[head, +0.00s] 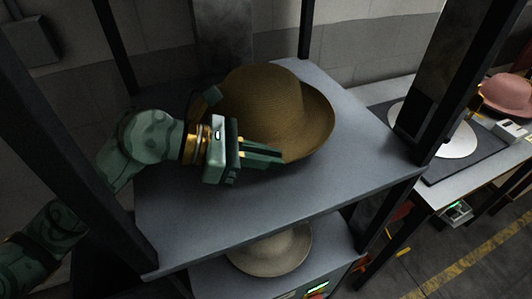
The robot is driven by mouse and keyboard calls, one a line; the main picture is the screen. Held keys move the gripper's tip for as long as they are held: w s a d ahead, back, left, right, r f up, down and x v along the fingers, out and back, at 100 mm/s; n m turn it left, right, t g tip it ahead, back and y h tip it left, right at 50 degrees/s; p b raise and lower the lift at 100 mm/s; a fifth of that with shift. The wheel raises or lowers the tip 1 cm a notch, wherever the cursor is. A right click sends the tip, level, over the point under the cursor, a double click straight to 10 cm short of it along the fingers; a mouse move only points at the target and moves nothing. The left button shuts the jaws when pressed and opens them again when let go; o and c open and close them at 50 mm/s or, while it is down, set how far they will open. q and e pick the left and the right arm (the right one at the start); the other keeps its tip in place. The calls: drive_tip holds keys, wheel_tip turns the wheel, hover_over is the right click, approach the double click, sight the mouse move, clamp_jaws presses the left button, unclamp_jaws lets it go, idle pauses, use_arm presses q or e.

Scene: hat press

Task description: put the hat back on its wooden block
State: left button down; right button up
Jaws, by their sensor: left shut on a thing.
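The brown wide-brimmed hat (262,105) is crown up at the grey shelf (370,150), its brim flaring at the right. I cannot tell whether it touches the shelf. My left gripper (280,157) comes in from the left and is shut on the hat's near brim. The fingers cover part of that brim. A small dark green part shows by the hat's left side; I cannot tell what it belongs to. No wooden block can be made out; the hat hides what is beneath it. My right gripper is not in view.
Dark posts (435,80) frame the shelf. A pale round brimmed thing (268,250) sits on the level below. At the right, another table holds a white disc (455,140) on a dark mat and a pink hat (507,92). The shelf's right part is bare.

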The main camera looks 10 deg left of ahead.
use_arm(q)
drive_tip(key=shift+f+b, duration=0.3)
drive_tip(key=shift+f, duration=0.15)
drive_tip(key=c, duration=1.4)
unclamp_jaws()
drive_tip(key=b+v, duration=0.2)
drive_tip(key=v, duration=1.4)
drive_tip(key=shift+a, duration=0.2)
